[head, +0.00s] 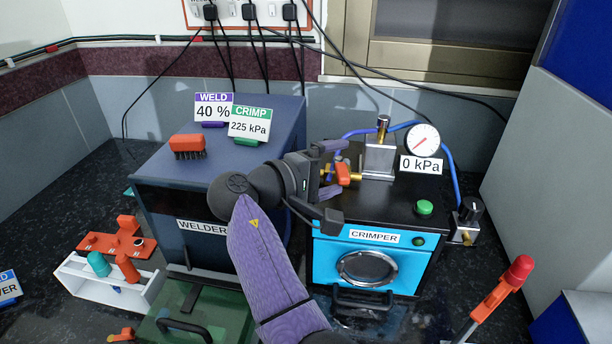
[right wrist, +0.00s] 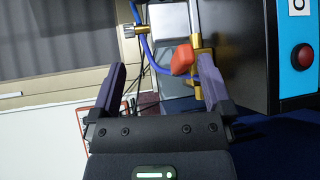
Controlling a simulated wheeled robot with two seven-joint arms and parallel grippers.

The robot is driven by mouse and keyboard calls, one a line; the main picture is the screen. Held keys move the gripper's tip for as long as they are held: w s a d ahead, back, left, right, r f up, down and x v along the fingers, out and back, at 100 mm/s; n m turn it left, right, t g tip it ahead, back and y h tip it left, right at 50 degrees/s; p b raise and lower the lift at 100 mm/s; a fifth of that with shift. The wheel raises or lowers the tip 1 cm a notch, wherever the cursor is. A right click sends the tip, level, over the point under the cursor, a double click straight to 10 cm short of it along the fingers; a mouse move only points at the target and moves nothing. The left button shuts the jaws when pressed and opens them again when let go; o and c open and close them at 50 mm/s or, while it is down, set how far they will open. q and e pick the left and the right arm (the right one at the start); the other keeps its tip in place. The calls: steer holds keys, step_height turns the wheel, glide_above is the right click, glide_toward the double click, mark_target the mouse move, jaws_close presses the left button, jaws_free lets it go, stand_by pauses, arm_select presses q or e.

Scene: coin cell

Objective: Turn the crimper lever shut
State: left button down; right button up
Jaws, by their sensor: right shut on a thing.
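The crimper (head: 325,262) is a black box with a bright blue front, a round window and a white label. Its orange lever (head: 343,174) is on a brass valve on the top left side; it also shows in the right wrist view (right wrist: 182,60). My right gripper (head: 333,182) is at the lever, with its fingers on either side of it. In the right wrist view the lever lies close against the right-hand finger, and the gap to the other finger looks wide. The gauge (head: 422,140) above reads 0 kPa. My left gripper is not in view.
The dark blue welder (head: 220,175) stands left of the crimper, with a brush (head: 187,146) and two cards on top, reading 40 % and 225 kPa. A blue hose (head: 452,178) runs to a regulator (head: 467,218). A red-tipped tool (head: 505,283) stands front right. A white rack (head: 100,285) is at left.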

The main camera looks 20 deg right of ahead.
steer(key=f+p+v, duration=0.1)
steer(key=v, duration=0.9)
steer(key=shift+s+f, duration=0.2)
steer(key=shift+s, duration=0.05)
